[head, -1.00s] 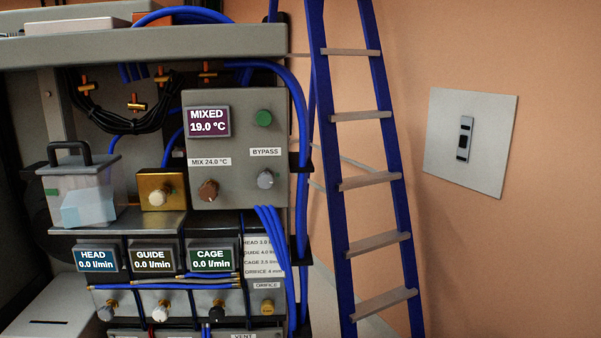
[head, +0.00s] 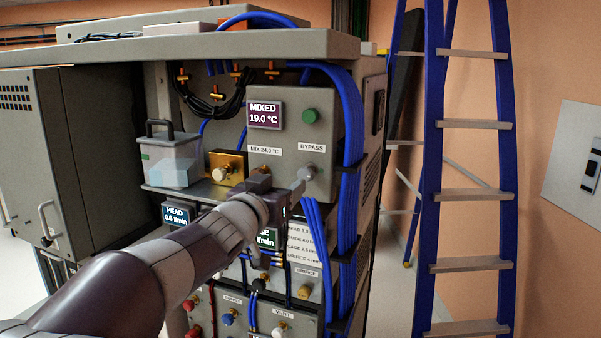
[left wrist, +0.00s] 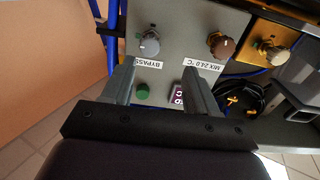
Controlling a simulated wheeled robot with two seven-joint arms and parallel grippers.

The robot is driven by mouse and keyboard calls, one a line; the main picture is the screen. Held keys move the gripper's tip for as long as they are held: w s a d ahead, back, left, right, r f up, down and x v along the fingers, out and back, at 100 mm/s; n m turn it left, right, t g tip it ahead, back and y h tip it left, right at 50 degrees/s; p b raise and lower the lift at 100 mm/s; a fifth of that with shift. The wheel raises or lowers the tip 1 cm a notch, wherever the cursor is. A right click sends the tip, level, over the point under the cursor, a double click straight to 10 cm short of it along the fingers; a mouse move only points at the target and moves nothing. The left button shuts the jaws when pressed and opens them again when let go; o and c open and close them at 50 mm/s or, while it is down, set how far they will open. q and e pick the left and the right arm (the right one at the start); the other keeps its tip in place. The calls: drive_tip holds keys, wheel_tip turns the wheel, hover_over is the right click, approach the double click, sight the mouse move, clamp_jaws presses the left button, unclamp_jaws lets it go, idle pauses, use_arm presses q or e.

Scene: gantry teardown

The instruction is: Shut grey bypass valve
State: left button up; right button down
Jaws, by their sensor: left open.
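The grey bypass valve (head: 308,172) is a round knob below the BYPASS label on the grey panel (head: 290,100). It also shows in the left wrist view (left wrist: 149,43), which sees the panel upside down, just beyond my fingertips. My left gripper (head: 292,190) is in front of the panel, beside the knob in the head view. In the left wrist view my left gripper (left wrist: 157,70) has its two fingers apart, with nothing between them. Whether a finger touches the knob I cannot tell. My right gripper is not in view.
A brown mix knob (left wrist: 220,42) is beside the bypass knob. A green button (head: 310,116) and the MIXED display (head: 264,115) are above. Blue hoses (head: 352,150) run down the panel's right edge. A blue ladder (head: 432,150) stands to the right.

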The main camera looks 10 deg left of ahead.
sight(304, 174)
use_arm(q)
drive_tip(key=w+d, duration=0.1)
drive_tip(key=w, duration=0.1)
drive_tip(key=w+d+p, duration=0.1)
drive_tip(key=w, duration=0.1)
drive_tip(key=w+d, duration=0.1)
drive_tip(key=w, duration=0.1)
drive_tip(key=shift+w+d+r+p, duration=0.2)
drive_tip(key=shift+r+p, duration=0.05)
drive_tip(key=shift+p, duration=0.05)
drive_tip(key=shift+w+a+f, duration=0.1)
drive_tip(key=shift+w+a, duration=0.2)
drive_tip(key=shift+w, duration=0.55)
drive_tip(key=shift+w+a, duration=0.15)
drive_tip(key=shift+a, duration=0.15)
drive_tip(key=shift+d, duration=0.45)
drive_tip(key=c, duration=0.4)
drive_tip(key=shift+a, duration=0.25)
drive_tip(key=c, duration=0.6)
drive_tip(key=shift+d, duration=0.1)
drive_tip(key=shift+c, duration=0.2)
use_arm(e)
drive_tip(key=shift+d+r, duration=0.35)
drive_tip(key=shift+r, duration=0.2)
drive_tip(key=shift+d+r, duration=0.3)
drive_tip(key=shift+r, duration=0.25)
